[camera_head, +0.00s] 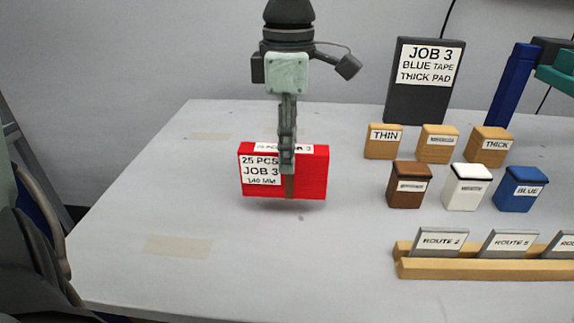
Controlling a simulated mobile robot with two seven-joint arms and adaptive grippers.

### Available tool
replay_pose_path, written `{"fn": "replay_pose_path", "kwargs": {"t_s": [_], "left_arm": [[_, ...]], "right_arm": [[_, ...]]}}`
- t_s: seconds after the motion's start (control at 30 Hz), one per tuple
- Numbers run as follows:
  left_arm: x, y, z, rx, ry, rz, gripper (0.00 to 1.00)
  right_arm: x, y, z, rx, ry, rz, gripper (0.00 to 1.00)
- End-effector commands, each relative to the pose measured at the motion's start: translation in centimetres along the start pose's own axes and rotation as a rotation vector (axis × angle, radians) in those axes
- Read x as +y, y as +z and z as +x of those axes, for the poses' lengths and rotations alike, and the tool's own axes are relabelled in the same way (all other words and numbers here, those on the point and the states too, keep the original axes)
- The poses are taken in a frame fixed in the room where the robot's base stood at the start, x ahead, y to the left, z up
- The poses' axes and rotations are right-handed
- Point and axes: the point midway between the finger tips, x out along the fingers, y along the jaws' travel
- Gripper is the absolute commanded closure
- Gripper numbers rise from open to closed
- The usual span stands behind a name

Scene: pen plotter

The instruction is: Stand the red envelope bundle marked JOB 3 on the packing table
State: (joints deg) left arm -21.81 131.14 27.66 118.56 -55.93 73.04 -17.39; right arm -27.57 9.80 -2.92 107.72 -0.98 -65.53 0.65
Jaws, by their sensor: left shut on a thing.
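The red envelope bundle (312,178) is upright over the left half of the pale packing table (250,270). Its white label reads "25 PCS JOB 3", and a second label runs along its top edge. A narrow brown band crosses its front. My left gripper (288,165) points down from above and is shut on the bundle at its top middle. A shadow lies just under the bundle; I cannot tell whether its bottom edge touches the table. My right gripper is not in view.
A dark sign (425,85) reading "JOB 3 BLUE TAPE THICK PAD" stands at the back. Wooden blocks (437,145), coloured blocks (468,190) and a wooden rack (480,268) with route cards fill the right. Beige tape strips (178,247) mark the left. The front middle is clear.

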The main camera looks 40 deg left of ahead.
Motion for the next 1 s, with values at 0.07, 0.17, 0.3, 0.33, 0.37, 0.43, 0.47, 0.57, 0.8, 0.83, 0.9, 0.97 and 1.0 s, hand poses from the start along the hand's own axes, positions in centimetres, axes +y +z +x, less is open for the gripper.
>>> {"fn": "replay_pose_path", "kwargs": {"t_s": [0.07,0.17,0.3,0.33,0.37,0.43,0.47,0.57,0.8,0.83,0.9,0.97,1.0], "left_arm": [[0.5,0.0,0.3,0.0,-0.002,0.0,1.0],[0.7,0.0,0.8,0.0,-0.001,0.001,1.0],[0.6,0.0,2.6,0.0,-0.004,0.002,1.0],[0.6,0.0,3.1,0.001,-0.004,0.002,1.0],[0.6,0.0,3.5,0.001,-0.004,0.001,1.0],[0.6,0.0,4.3,0.0,-0.002,0.001,1.0],[0.6,0.0,4.4,0.0,-0.002,0.001,1.0],[0.6,0.0,4.4,-0.001,0.0,0.001,1.0],[0.6,0.0,4.6,-0.001,0.0,0.001,1.0],[0.6,0.0,4.6,-0.001,0.0,0.0,1.0],[0.6,0.0,4.6,-0.001,0.0,0.0,0.7],[0.6,0.0,4.6,0.0,0.0,0.001,0.62],[0.6,0.0,4.6,-0.001,0.0,0.0,0.57]], "right_arm": [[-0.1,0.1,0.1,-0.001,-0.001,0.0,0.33],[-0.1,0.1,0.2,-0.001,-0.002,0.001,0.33],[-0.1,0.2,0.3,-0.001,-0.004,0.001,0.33],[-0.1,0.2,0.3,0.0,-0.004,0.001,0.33],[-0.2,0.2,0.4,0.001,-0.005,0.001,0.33],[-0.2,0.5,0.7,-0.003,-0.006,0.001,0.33],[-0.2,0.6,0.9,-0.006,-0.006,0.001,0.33],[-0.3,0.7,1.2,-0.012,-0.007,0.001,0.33],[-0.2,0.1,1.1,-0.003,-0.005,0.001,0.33],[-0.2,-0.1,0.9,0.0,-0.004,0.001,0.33],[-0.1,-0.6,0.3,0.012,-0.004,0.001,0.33],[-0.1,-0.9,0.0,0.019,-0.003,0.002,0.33],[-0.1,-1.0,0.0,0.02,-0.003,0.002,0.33]]}}
